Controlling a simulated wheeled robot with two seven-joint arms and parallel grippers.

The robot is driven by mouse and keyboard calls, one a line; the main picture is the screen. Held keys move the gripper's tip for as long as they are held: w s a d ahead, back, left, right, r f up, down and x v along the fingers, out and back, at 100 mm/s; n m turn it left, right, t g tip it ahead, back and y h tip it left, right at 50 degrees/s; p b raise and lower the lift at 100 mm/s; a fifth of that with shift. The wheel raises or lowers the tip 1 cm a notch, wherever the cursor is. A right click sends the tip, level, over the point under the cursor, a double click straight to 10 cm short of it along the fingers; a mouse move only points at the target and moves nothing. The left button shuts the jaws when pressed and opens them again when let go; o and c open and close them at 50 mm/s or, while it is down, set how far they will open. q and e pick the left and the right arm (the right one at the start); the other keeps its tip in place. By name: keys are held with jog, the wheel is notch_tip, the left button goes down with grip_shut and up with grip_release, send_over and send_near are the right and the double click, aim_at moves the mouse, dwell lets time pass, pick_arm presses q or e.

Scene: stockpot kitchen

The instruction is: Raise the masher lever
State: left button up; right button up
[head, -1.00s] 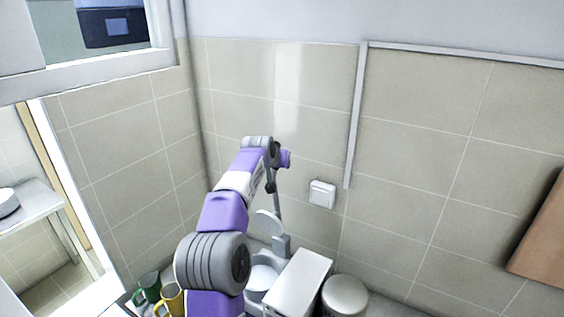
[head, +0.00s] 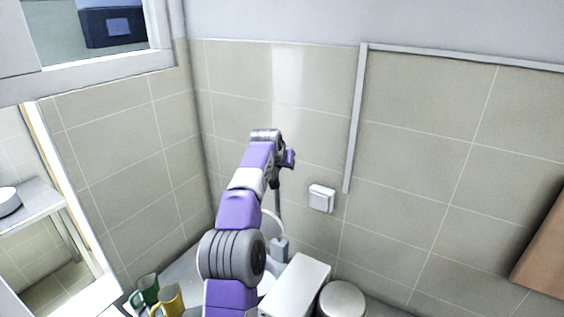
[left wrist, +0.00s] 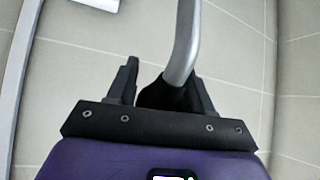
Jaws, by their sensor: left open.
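The masher lever (head: 278,203) is a grey rod standing nearly upright over the masher (head: 279,246) in the head view. In the left wrist view the lever (left wrist: 185,45) is a bent grey bar with a black grip (left wrist: 160,92) at its end. My left gripper (left wrist: 165,90) is open. The black grip lies between its fingers, closer to the right finger; whether it touches that finger is unclear. In the head view my left gripper (head: 274,182) is small and dark at the lever's top. My arm hides part of the masher. My right gripper is out of view.
A pale box (head: 297,285) and a round canister (head: 342,300) stand right of the masher. A green mug (head: 146,289) and a yellow mug (head: 170,301) stand to the left. A white switch (head: 321,198) is on the tiled wall behind.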

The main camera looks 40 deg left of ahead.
pick_arm(q)
jog(key=shift+o, duration=1.2)
jog(key=shift+w+f, duration=0.15)
jog(key=shift+f, duration=0.1)
jog(key=shift+o, duration=0.3)
jog(key=shift+w+r, duration=0.1)
jog(key=shift+w, duration=0.05)
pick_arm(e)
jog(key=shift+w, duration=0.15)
pick_arm(q)
jog(key=shift+s+r, duration=0.2)
jog(key=b+v, duration=0.1)
jog(key=v, duration=0.6)
jog(key=shift+b, duration=0.3)
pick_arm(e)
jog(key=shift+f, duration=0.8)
pick_arm(q)
jog(key=shift+d, duration=0.15)
